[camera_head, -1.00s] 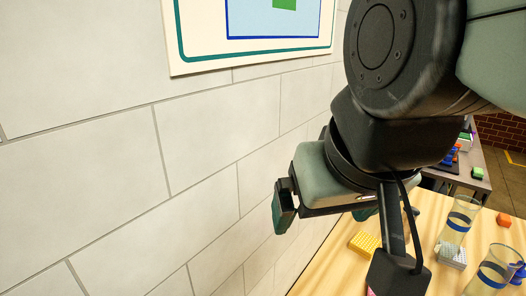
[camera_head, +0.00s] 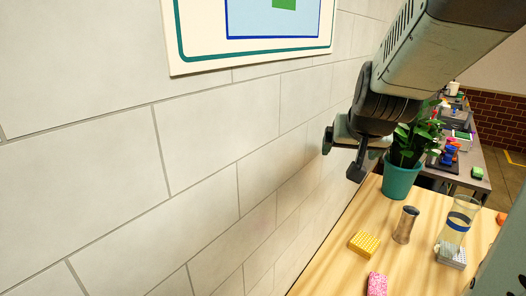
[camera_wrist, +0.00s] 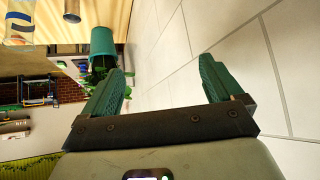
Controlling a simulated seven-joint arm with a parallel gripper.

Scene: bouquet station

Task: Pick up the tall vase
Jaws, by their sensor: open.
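A tall clear glass vase with a blue band (camera_head: 463,215) stands upright on the table at the right in the head view. A shorter brown-grey metallic cylinder (camera_head: 405,225) stands left of it. I cannot tell for certain which one the task means; the glass one is taller. In the wrist view, the cylinder (camera_wrist: 72,10) and a blue-banded glass (camera_wrist: 18,20) show at the upper left, cut by the frame. My gripper (camera_wrist: 161,75) is open and empty, with teal fingers apart. In the head view, my gripper (camera_head: 341,150) is up near the wall, apart from both vessels.
A teal pot with a leafy plant (camera_head: 402,180) stands at the table's far end near my gripper. A yellow block (camera_head: 364,244), a pink block (camera_head: 377,284) and a white-grey block (camera_head: 451,258) are on the wooden table (camera_head: 330,270). A tiled wall (camera_head: 200,190) bounds the left.

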